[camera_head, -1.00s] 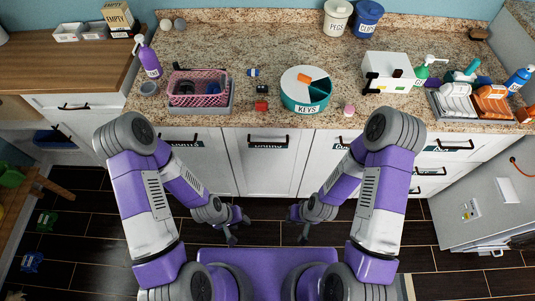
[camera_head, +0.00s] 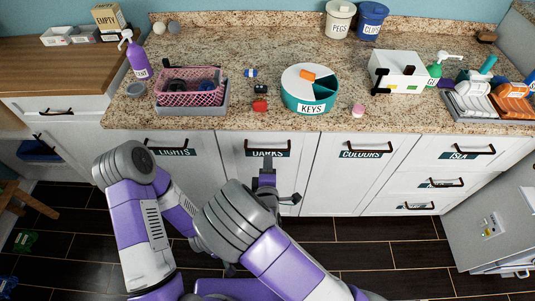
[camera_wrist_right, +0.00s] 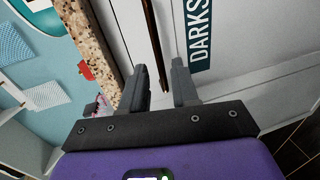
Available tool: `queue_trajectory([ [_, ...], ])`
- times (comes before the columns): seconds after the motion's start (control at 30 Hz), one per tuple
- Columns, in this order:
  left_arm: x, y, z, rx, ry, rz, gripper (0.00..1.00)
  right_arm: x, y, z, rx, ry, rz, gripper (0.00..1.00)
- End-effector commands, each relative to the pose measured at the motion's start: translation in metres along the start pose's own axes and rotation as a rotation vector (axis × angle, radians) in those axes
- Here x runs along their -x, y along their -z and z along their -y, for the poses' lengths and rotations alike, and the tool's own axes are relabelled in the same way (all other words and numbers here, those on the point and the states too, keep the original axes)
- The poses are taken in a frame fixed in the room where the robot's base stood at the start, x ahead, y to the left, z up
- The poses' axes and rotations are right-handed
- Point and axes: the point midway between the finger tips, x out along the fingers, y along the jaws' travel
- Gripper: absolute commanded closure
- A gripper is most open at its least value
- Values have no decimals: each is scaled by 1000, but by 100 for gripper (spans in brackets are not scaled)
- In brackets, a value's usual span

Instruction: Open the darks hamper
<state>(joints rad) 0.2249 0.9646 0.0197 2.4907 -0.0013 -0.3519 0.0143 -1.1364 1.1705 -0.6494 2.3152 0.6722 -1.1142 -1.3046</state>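The darks hamper is a white front (camera_head: 262,172) under the counter, between the lights and colours fronts, and it looks shut. Its dark bar handle (camera_head: 268,152) sits near the top with the DARKS label, which also shows in the right wrist view (camera_wrist_right: 200,38). My right gripper (camera_head: 266,174) is just below and in front of the handle. In the right wrist view its two fingers (camera_wrist_right: 162,88) are apart, and the handle bar (camera_wrist_right: 155,45) lines up with the gap between them; I cannot tell whether they touch it. My left gripper is mostly hidden behind my right arm.
The granite counter edge overhangs the fronts. On it stand a pink basket (camera_head: 193,92), a teal KEYS tub (camera_head: 308,101) and a white box (camera_head: 398,70). The lights front (camera_head: 180,165) and colours front (camera_head: 350,175) flank the hamper. Dark floor lies below.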

Motion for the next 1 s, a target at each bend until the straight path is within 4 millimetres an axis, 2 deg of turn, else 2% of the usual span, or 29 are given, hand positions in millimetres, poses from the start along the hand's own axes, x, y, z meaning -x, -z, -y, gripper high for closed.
queue_trajectory([
  [0.17, -5, 0, 2, 0, 0, 0, 57, -15, 2, -3, 11, -17, -2, 70],
  [0.4, -14, 1, 5, 0, 0, 0, 57, -54, 2, -3, 10, -16, -2, 70],
  [0.53, -17, 1, 6, 0, 0, 0, 57, -68, 2, -3, 9, -14, -3, 70],
  [0.9, -17, 1, 6, 0, 0, 0, 57, -75, 3, -4, 11, -12, -4, 70],
  [1.0, -17, 1, 6, 0, 0, 0, 57, -75, 3, -4, 10, -12, -4, 84],
])
